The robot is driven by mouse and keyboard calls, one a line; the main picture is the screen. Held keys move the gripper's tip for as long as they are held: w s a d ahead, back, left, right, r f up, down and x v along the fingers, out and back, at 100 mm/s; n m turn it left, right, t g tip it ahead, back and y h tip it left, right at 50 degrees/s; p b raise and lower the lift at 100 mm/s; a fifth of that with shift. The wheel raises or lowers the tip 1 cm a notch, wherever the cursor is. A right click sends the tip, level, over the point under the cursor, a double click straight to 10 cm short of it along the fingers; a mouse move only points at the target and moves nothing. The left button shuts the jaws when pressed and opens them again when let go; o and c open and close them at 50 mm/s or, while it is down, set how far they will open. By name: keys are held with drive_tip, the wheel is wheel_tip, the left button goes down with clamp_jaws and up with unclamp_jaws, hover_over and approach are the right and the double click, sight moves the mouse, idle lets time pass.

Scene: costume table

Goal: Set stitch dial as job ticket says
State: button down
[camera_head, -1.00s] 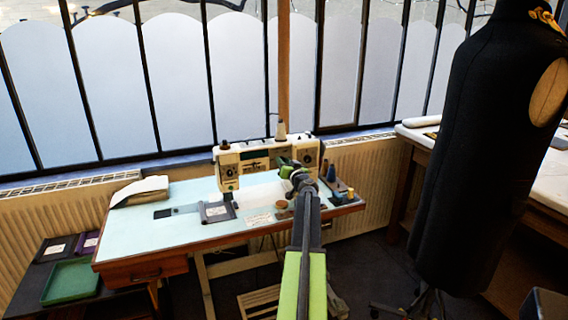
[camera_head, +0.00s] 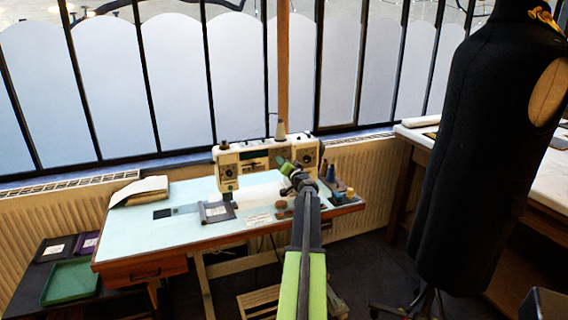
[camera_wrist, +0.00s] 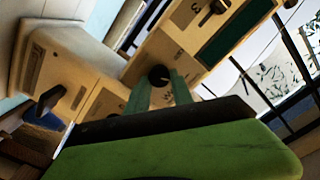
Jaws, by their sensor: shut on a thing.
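The cream sewing machine (camera_head: 258,154) stands on the pale blue table. My gripper (camera_head: 283,163) is at the front of its upper body, toward the right end. In the wrist view, the two teal fingers of my gripper (camera_wrist: 160,88) are closed around a small black round dial (camera_wrist: 160,75) on the machine's cream face. Letters are printed around this dial, but its setting is too small to read. A white card with print (camera_head: 258,219) lies at the table's front edge; its words are unreadable, and I cannot tell if it is the job ticket.
A dark piece with a pale label (camera_head: 215,211) lies by the needle. Folded cloth (camera_head: 139,191) is at the table's left, thread spools (camera_head: 339,187) at the right. A black dress form (camera_head: 480,150) stands right; a green tray (camera_head: 70,281) is low left.

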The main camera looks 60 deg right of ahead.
drive_tip(key=shift+s, duration=0.15)
drive_tip(key=c, duration=1.1)
unclamp_jaws()
drive_tip(key=v, duration=1.7)
drive_tip(key=shift+a, duration=0.15)
